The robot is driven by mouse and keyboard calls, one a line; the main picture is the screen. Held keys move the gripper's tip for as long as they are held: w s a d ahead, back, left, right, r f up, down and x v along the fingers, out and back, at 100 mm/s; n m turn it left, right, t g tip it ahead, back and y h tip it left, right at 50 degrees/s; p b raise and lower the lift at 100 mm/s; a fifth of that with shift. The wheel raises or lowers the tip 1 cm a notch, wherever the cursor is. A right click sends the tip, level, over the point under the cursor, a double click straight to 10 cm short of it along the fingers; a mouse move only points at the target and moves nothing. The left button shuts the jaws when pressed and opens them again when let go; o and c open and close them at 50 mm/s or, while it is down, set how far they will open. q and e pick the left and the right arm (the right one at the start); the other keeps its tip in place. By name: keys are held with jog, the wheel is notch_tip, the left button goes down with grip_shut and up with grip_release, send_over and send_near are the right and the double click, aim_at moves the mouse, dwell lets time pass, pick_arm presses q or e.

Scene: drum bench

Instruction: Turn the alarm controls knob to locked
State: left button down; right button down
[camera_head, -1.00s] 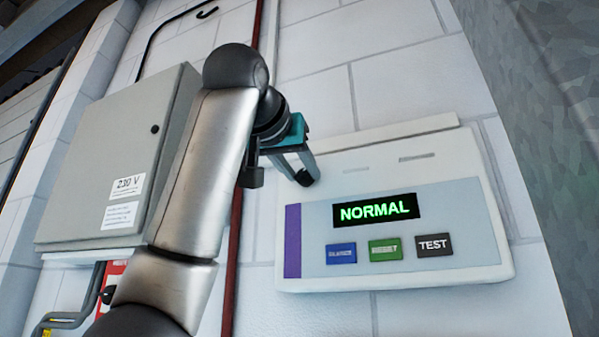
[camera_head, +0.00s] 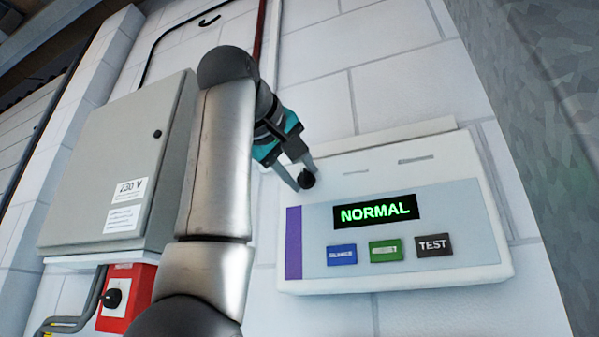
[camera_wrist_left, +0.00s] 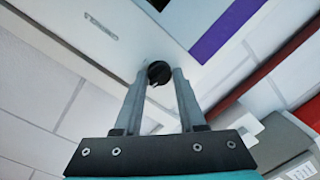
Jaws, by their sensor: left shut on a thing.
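The alarm panel (camera_head: 478,225) is a white box with a grey-blue face on the wall. Its small black knob (camera_head: 306,180) sits near the panel's upper left corner, and it also shows in the left wrist view (camera_wrist_left: 158,73). My left gripper (camera_head: 302,178) is shut on the knob, with one finger on each side of it. The panel's display (camera_head: 377,212) reads NORMAL in green. The fingers hide part of the knob, and I cannot read its setting. My right gripper is in neither view.
Blue, green and dark TEST (camera_head: 433,245) buttons sit below the display. A grey 230 V cabinet (camera_head: 115,165) hangs at the left, above a red box (camera_head: 127,305) with a black rotary switch. A grey rough wall (camera_head: 545,120) stands at the right.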

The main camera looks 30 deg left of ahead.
pick_arm(q)
jog(key=shift+r+n, duration=0.1)
jog(key=shift+n, duration=0.4)
jog(key=shift+s, duration=0.1)
jog(key=shift+a, duration=0.1)
jog(key=c, duration=0.5)
grip_release()
jog(key=shift+s+d+r+b, duration=0.2)
jog(key=shift+s+b, duration=0.65)
jog(key=shift+s, duration=1.65)
jog(key=shift+s+d+r+b, duration=0.2)
jog(key=shift+s+b, duration=0.6)
jog(key=shift+s, duration=1.75)
jog(key=shift+s+d+r+b, duration=0.2)
jog(key=shift+s+b, duration=0.65)
jog(key=shift+s, duration=1.65)
jog(key=shift+a, duration=0.1)
